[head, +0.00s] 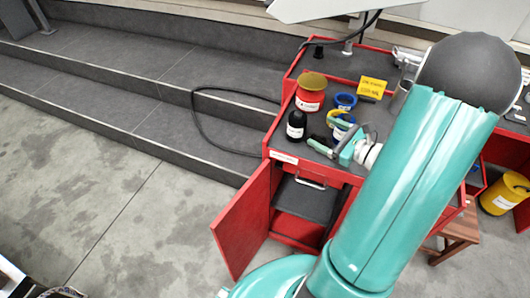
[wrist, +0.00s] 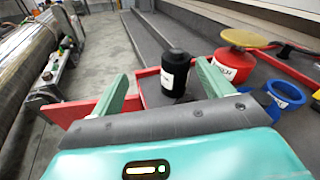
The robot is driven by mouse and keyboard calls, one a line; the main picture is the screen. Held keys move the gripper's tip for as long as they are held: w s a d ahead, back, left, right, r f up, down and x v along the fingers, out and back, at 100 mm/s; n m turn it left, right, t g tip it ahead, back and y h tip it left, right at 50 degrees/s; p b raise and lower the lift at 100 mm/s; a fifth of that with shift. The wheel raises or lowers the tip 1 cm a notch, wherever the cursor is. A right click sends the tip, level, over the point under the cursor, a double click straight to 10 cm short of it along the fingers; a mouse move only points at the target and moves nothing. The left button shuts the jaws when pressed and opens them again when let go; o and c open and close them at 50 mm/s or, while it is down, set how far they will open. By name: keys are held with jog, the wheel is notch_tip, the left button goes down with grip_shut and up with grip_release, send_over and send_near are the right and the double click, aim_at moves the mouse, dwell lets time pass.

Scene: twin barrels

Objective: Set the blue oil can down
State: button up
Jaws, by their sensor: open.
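My gripper (head: 328,140) is open above the red cart's top, and nothing is held between its fingers. In the wrist view my gripper (wrist: 162,72) has its two teal fingers spread wide, with a black bottle (wrist: 175,74) showing beyond and between them. The black bottle (head: 296,125) stands upright near the cart's front left corner. A blue round container (head: 346,101) stands farther back on the cart; it also shows in the wrist view (wrist: 286,96), right of the fingers. A second blue item with yellow (head: 338,131) is partly hidden by my gripper. I cannot tell which is the oil can.
A red can with a yellow lid (head: 311,94) stands behind the bottle. A yellow sign (head: 372,87) is behind the blue container. The red cart's door (head: 242,222) hangs open at the front. Grey steps (head: 150,90) lie left. A yellow can (head: 503,194) stands at right.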

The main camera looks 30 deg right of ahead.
jog(key=s+a+r+n+g+y, duration=0.25)
jog(key=a+n+g, duration=0.45)
jog(key=a, duration=0.4)
jog(key=s+a+r+n+g+y, duration=0.1)
jog(key=a+r+n+g, duration=0.3)
jog(key=a+n, duration=0.5)
jog(key=s+a+r+n+h, duration=0.6)
jog(key=s+r+n+h, duration=0.1)
jog(key=n, duration=0.5)
jog(key=shift+r+h, duration=0.55)
jog(key=shift+h, duration=0.5)
jog(key=shift+o, duration=0.4)
jog(key=shift+s+r+n+t, duration=0.1)
jog(key=shift+r+n+t, duration=0.4)
jog(key=shift+n, duration=0.1)
jog(key=shift+d, duration=0.1)
